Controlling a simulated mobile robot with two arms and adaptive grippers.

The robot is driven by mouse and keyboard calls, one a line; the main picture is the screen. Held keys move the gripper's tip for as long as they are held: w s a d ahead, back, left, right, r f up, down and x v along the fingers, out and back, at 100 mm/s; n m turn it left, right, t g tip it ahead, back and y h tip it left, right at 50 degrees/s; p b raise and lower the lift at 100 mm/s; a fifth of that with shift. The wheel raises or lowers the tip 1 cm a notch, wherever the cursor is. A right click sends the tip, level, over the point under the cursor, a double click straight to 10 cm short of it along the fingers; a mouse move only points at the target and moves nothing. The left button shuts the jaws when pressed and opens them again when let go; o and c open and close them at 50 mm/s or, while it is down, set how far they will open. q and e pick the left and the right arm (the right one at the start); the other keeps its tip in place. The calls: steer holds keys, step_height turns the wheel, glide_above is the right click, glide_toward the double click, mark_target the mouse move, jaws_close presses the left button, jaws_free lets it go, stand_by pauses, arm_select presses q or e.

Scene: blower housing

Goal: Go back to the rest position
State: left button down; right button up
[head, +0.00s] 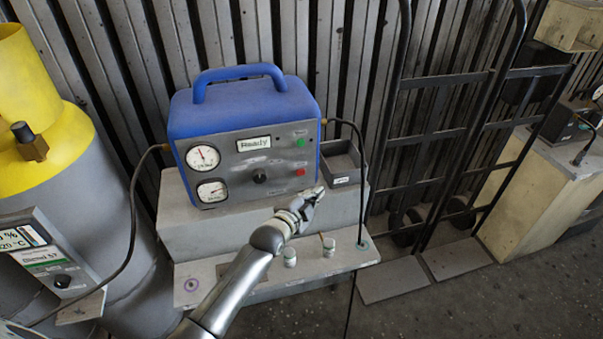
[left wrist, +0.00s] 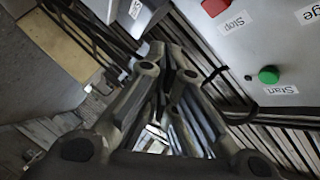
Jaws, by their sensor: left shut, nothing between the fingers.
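My left gripper (head: 316,192) reaches in from below and is shut and empty. It is in front of the lower right corner of the blue machine (head: 245,108), near the red button (head: 299,173). In the left wrist view, my closed fingers (left wrist: 172,70) point up the picture. The panel there shows a red Stop button (left wrist: 214,6) and a green Start button (left wrist: 268,75), apart from the fingers. The machine's display (head: 254,144) reads "Ready". My right gripper is not in view.
A dark open tray (head: 342,168) stands right of the machine. Small pale knobs or caps (head: 328,246) sit on the grey ledge below. A grey and yellow cylinder (head: 85,160) stands at left, a black hand truck (head: 440,135) at right. Dark cables run down both sides.

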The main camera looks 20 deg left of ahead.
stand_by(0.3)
arm_select(q)
steer(key=s+a+f+n+g, duration=0.1)
steer(key=s+f+n+g, duration=0.1)
steer(key=s+f, duration=0.7)
steer(key=s+a+f+n+g+y, duration=0.1)
steer(key=s+f+n+g, duration=0.3)
steer(key=f, duration=0.9)
steer(key=s+a+f+g, duration=0.1)
steer(key=s+f, duration=0.7)
steer(key=f, duration=0.2)
steer(key=s+a+f+n+g, duration=0.1)
steer(key=s+f, duration=0.4)
steer(key=s, duration=0.7)
steer(key=s+f+n+g+y+b, duration=0.1)
steer(key=s+f, duration=0.4)
steer(key=s, duration=0.7)
steer(key=s+a+f+n+g, duration=0.1)
steer(key=s+f+n+g, duration=0.2)
steer(key=s, duration=1)
step_height(320, 180, down, 3)
steer(key=shift+a+f+g+y, duration=0.1)
steer(key=shift+a+g+y, duration=0.25)
steer(key=shift+g, duration=0.75)
steer(key=shift+s, duration=0.15)
